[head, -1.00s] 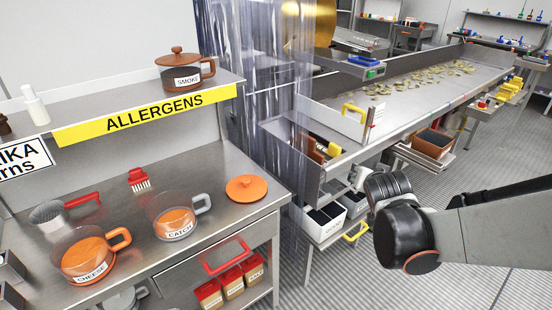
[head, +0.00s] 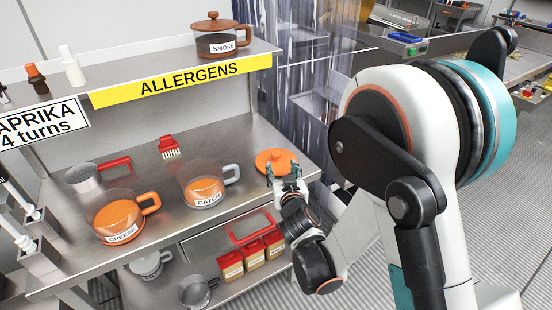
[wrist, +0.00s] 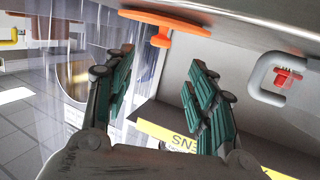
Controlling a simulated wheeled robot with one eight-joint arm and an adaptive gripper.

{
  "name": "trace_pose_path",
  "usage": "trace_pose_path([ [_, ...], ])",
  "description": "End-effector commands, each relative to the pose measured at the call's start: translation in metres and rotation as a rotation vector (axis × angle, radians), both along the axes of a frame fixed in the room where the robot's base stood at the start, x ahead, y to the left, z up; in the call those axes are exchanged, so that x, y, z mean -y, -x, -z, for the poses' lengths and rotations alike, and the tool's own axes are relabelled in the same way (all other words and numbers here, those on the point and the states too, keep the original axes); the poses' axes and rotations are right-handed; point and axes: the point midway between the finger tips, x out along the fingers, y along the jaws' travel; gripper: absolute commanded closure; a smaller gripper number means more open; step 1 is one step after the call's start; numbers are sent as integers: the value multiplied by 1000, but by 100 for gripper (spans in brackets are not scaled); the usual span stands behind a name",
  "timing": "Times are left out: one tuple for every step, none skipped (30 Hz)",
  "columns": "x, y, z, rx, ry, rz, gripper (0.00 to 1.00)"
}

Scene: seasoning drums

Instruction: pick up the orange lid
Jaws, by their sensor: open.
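The orange lid (head: 274,160), a round disc with a knob, lies at the right end of the steel counter (head: 150,165). In the wrist view the lid (wrist: 165,22) shows at the top, edge-on, with its knob facing away from the counter surface. My gripper (head: 286,172) is just in front of the lid in the head view, at its near edge. Its teal-padded fingers (wrist: 160,85) are spread with nothing between them. Whether a finger touches the lid cannot be told.
A clear jug labelled CATCH (head: 206,188) stands left of the lid, and a CHEESE jug (head: 118,222) farther left. A red brush (head: 169,147) and a strainer (head: 84,178) lie behind them. A shelf with a SMOKE pot (head: 221,38) overhangs the back. Plastic strip curtains (head: 300,50) hang beyond.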

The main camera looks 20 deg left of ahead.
Motion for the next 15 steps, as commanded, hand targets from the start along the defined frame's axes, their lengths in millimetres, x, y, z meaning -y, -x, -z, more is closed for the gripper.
trace_pose_path([
  [-3, -6, -3, 0, -1, 1, 49],
  [-5, -10, -2, 0, -1, 1, 49],
  [-7, -14, -1, -1, -2, 1, 49],
  [-8, -17, 0, -1, -2, 1, 49],
  [-10, -20, 0, -1, -2, 1, 49],
  [-12, -24, 2, 0, -1, 1, 49],
  [-13, -28, 4, 0, -1, 1, 49],
  [-16, -32, 7, 0, -1, 1, 49],
  [-18, -37, 9, -1, -2, 1, 49],
  [-19, -40, 10, -1, -2, 1, 49],
  [-21, -43, 11, -1, -2, 1, 49],
  [-22, -45, 11, -1, -2, 1, 49],
  [-23, -46, 11, -1, -2, 1, 49],
  [-23, -47, 12, -1, -2, 1, 49],
  [-24, -49, 12, -1, -2, 1, 49],
])
